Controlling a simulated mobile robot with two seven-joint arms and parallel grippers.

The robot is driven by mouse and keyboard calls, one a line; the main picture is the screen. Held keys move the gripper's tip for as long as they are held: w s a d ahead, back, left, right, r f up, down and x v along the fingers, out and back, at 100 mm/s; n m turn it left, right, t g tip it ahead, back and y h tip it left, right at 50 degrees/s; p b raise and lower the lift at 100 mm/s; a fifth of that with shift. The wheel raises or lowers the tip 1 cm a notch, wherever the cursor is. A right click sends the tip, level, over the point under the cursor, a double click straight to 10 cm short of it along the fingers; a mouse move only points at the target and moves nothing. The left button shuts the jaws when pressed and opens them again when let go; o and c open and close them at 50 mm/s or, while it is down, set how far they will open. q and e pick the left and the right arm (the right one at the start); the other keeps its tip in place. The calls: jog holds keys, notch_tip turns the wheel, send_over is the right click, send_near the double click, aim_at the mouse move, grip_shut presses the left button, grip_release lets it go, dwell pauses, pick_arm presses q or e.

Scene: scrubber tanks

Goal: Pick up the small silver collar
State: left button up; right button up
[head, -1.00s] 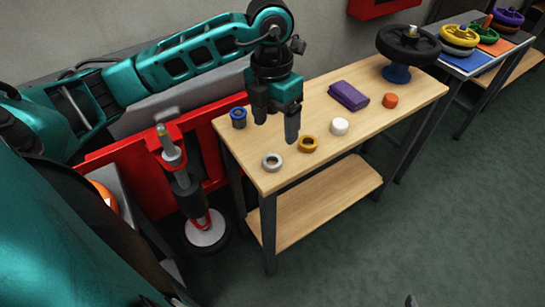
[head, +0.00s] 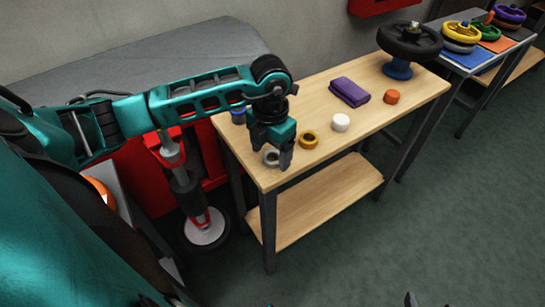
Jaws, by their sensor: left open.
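The small silver collar (head: 270,159) lies on the wooden table top near its left front corner. In the head view my left gripper (head: 271,160) is over it, pointing down, with its fingers apart on the left and right of the collar. The gripper hides part of the collar, and I cannot tell whether the fingers touch it. A small dark tip at the bottom edge of the view may belong to my right gripper; its jaws cannot be made out.
A brass-coloured ring (head: 309,140) lies close to the right of the collar. Beyond it are a white cylinder (head: 341,122), an orange piece (head: 391,97) and a purple cloth (head: 350,91). A blue piece (head: 238,115) sits behind the gripper. A black handwheel (head: 410,42) stands at the far end.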

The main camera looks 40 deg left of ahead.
pick_arm(q)
jog(key=shift+f, duration=0.5)
jog(key=c, duration=1.2)
jog(key=shift+r, duration=0.1)
